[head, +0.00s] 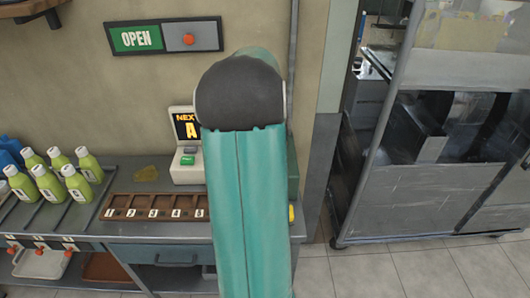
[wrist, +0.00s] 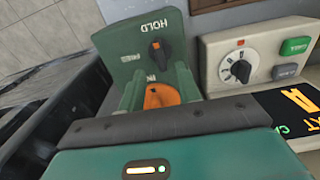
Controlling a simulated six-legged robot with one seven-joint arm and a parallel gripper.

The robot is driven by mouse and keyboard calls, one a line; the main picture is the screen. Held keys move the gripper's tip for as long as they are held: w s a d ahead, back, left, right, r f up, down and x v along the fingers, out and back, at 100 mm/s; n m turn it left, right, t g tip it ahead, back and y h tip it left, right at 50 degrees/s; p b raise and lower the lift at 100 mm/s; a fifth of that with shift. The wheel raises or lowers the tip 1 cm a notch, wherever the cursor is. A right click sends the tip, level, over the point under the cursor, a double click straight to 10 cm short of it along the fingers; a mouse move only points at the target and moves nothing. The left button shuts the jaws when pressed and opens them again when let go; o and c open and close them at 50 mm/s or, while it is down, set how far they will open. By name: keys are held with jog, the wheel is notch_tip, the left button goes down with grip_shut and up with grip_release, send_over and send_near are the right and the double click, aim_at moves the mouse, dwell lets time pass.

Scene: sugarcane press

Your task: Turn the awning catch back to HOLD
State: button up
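The green catch housing (wrist: 128,50) fills the upper left middle of the wrist view. It carries a black knob (wrist: 160,52) with an orange mark near its upper edge, toward the word HOLD. A second label on the left is too small to read surely. An orange piece (wrist: 161,95) sits below, by the label IN, between green side walls. My gripper (wrist: 165,125) shows as a dark bar and teal body in front of the housing. Its fingertips are not clear, so I cannot tell its opening or any contact. In the head view my arm hides it and most of the housing (head: 293,180).
A beige control box (wrist: 240,65) with a dial and buttons stands right of the housing. In the head view, a number tray (head: 155,214) and several green bottles (head: 50,183) occupy the counter. An OPEN sign (head: 136,39) hangs above; a metal rack (head: 425,160) stands right.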

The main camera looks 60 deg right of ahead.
notch_tip(320, 180, up, 9)
jog(key=shift+f, duration=0.2)
jog(key=shift+s, duration=0.1)
dwell(0.6)
